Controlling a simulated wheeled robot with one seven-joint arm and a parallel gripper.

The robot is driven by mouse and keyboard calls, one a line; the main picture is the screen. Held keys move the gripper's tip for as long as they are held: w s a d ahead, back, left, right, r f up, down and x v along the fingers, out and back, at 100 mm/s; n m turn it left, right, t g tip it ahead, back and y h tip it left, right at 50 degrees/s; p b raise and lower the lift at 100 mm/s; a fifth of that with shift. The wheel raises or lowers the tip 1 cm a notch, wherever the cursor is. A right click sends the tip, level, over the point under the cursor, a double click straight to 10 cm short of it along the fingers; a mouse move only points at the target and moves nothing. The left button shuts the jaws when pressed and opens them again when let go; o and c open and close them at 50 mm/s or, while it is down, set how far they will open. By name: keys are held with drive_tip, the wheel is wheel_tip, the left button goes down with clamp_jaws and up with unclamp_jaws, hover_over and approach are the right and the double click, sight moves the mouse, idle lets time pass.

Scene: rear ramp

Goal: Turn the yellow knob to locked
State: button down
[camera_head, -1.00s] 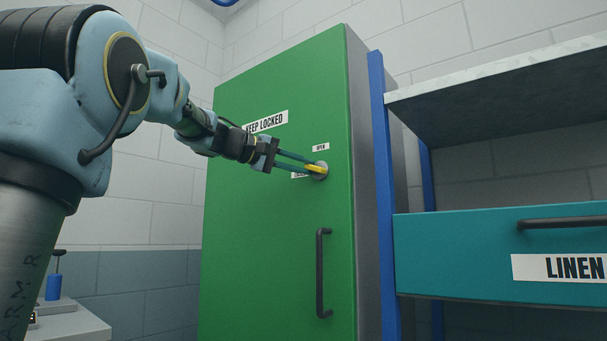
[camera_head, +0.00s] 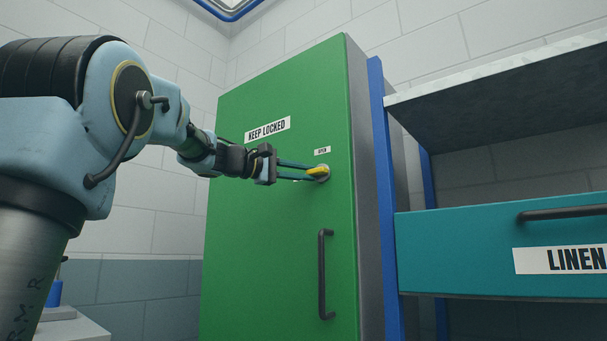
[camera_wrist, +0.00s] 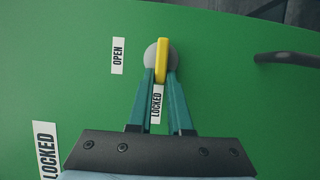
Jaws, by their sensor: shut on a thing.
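The yellow knob (camera_head: 317,172) sits on a round grey plate on the green cabinet door (camera_head: 280,250). My gripper (camera_head: 312,173) reaches in from the left, its two teal fingers closed on the knob. In the wrist view the knob (camera_wrist: 162,58) stands upright in the picture between the fingertips (camera_wrist: 162,75). Its near end lines up with the LOCKED label (camera_wrist: 157,104), which shows between the fingers. The OPEN label (camera_wrist: 118,56) is off to its side. In the head view the OPEN label (camera_head: 322,151) is above the knob, and my fingers mostly hide the LOCKED label.
A dark vertical door handle (camera_head: 325,274) is below the knob. A KEEP LOCKED sign (camera_head: 268,130) is above my gripper. To the right are a blue post (camera_head: 384,200), a shelf (camera_head: 500,90) and a teal LINEN drawer (camera_head: 470,235) that juts forward.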

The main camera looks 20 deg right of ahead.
drive_tip(key=c, duration=0.8)
unclamp_jaws()
drive_tip(key=shift+c, duration=0.2)
drive_tip(key=s+a+b, duration=0.1)
drive_tip(key=a, duration=0.9)
drive_tip(key=shift+a+b, duration=0.3)
drive_tip(key=shift+a, duration=0.1)
drive_tip(key=shift+f, duration=0.1)
